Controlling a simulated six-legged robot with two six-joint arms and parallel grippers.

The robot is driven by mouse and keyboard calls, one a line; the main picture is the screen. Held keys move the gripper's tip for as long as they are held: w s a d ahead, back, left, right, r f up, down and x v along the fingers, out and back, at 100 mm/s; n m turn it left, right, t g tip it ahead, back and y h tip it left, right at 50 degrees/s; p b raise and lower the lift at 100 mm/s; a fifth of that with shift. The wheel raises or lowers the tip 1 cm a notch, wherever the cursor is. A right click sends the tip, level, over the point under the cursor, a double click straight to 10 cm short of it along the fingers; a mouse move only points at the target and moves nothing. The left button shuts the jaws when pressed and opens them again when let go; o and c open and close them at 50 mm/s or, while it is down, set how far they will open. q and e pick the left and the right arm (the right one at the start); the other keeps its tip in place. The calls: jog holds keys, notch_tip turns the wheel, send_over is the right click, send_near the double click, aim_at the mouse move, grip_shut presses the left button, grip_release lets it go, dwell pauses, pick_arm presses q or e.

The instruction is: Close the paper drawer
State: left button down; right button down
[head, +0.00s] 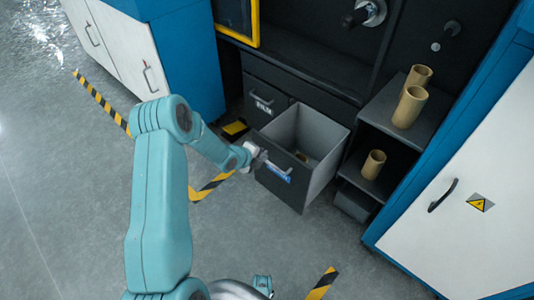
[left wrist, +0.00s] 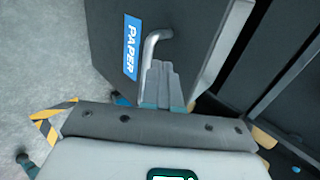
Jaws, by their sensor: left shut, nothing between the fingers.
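The paper drawer (head: 318,185) is pulled well out of the dark cabinet, with its grey inside showing from above. Its front carries a blue PAPER label (left wrist: 131,47) and a grey bent handle (left wrist: 152,45). My left gripper (head: 262,158) is at the drawer's front, by the upper left part of it. In the left wrist view its fingers (left wrist: 160,72) are together and empty, with the tips right by the handle. I cannot tell whether they touch it. My right gripper is not in view.
A shut drawer labelled FILM (head: 264,103) is left of the paper drawer. Brown cardboard cores (head: 410,107) stand on the shelves at right, with a white-doored cabinet (head: 475,205) beyond. Yellow-black tape (head: 212,186) marks the grey floor, which is open in front.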

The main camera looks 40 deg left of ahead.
aim_at(273, 151)
pick_arm(q)
jog(key=shift+w+d+r, duration=0.1)
jog(key=shift+w+r, duration=0.1)
jog(key=shift+w, duration=1.35)
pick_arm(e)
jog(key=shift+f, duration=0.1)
pick_arm(q)
jog(key=shift+w, duration=0.15)
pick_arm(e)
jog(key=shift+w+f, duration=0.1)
